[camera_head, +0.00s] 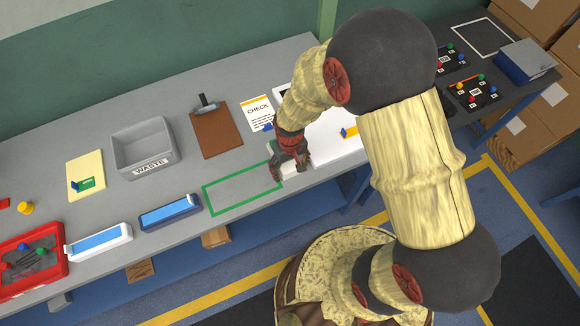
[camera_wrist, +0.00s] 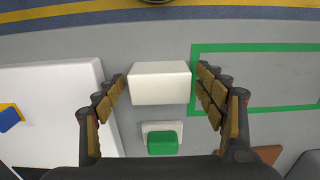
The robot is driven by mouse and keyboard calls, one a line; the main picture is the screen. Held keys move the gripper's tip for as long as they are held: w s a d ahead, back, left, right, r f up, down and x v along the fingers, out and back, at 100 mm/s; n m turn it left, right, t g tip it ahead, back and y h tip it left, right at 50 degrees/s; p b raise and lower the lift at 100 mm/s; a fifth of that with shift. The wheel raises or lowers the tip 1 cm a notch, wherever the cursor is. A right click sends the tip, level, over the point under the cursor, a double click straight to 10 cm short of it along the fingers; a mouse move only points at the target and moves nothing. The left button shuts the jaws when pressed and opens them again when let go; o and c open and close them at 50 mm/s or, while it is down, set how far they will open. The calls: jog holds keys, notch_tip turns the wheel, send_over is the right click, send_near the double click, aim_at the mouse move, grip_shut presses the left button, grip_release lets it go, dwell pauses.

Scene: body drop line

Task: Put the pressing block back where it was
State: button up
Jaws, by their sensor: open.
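In the wrist view, a white block (camera_wrist: 160,82) lies on the grey table between the fingertips of my gripper (camera_wrist: 162,76). The fingers are open, with a gap to the block on both sides. Just below the block in that view is a green piece (camera_wrist: 162,143) on a white base. The green outlined rectangle (camera_wrist: 262,48) on the table is right of the block, and it looks empty. In the head view, my gripper (camera_head: 290,168) points down at the right end of the green outline (camera_head: 206,200); the block is mostly hidden there.
A white board (camera_head: 338,140) with a yellow-and-blue piece lies to the right. A brown clipboard (camera_head: 215,134), a grey waste bin (camera_head: 118,150), blue-and-white trays (camera_head: 170,214) and a red tray (camera_head: 62,262) stand to the left. The table's front edge is close to the gripper.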

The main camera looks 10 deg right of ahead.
notch_tip(320, 180, up, 12)
jog(key=shift+r+p, duration=0.15)
jog(key=shift+p, duration=0.25)
notch_tip(320, 180, up, 13)
jog(key=m+t, duration=0.1)
jog(key=t, duration=0.1)
send_over(290, 166)
jog(key=s+d, duration=0.1)
jog(key=d, duration=0.4)
jog(key=s+d+r+m+t, duration=0.2)
jog(key=s+d+r, duration=0.5)
jog(key=s+r, duration=0.4)
notch_tip(290, 166, up, 2)
jog(key=shift+s+r+t, duration=0.15)
jog(key=shift+s+t, duration=0.1)
jog(key=shift+t, duration=0.55)
notch_tip(290, 166, down, 11)
jog(key=b, duration=1.1)
jog(key=shift+f, duration=0.2)
